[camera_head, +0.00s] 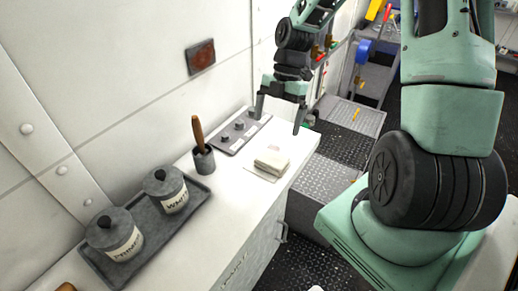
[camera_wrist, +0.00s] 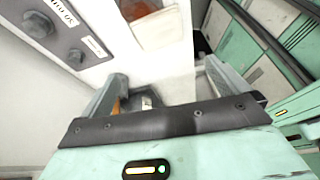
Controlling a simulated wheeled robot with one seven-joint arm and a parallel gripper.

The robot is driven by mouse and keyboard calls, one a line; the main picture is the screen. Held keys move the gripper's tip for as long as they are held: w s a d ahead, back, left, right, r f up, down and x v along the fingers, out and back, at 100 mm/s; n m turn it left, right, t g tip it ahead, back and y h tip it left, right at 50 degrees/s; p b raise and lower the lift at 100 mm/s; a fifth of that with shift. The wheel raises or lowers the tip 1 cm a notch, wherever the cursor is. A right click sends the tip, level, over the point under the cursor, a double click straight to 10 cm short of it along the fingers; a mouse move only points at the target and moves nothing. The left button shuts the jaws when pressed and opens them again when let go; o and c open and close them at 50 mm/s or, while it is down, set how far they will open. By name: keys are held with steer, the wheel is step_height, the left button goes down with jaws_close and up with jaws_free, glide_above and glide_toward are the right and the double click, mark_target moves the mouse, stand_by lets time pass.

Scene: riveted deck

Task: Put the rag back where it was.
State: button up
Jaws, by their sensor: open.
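A folded, pale cream cloth (camera_head: 271,160), which looks like the rag, lies on the white counter (camera_head: 222,190) near its front edge. A thin pale square seems to show under it. My gripper (camera_head: 278,124) is above the far end of the counter, beyond the cloth, with its fingers spread and pointing down. In the wrist view my gripper (camera_wrist: 165,88) is open with nothing held between the fingers.
A grey knob panel (camera_head: 240,131) lies near the wall. A dark cup (camera_head: 204,160) holds a wooden-handled tool. A grey tray (camera_head: 89,252) bears two lidded jars, one (camera_head: 120,236) nearer and one (camera_head: 167,192) farther. Grey steps (camera_head: 333,160) lie beyond the counter's front edge.

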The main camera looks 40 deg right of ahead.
steer(key=s+a+r+m+h, duration=0.1)
steer(key=s+a+r+m, duration=0.2)
steer(key=a, duration=0.4)
steer(key=s+a+r+m+h, duration=0.1)
steer(key=s+a+r+m, duration=0.2)
steer(key=a, duration=0.4)
steer(key=s+a+r+m+h, duration=0.1)
steer(key=s+a+m, duration=0.2)
steer(key=s+a, duration=0.3)
steer(key=s+a+r+m+t, duration=0.1)
steer(key=s+a+r+m, duration=0.1)
steer(key=s+a+m, duration=0.2)
steer(key=s+a, duration=0.1)
steer(key=s, duration=0.2)
steer(key=shift+s+t, duration=0.25)
steer(key=shift+t, duration=0.15)
steer(key=shift+a+f, duration=0.1)
steer(key=shift+f+b, duration=0.4)
steer(key=shift+b, duration=0.1)
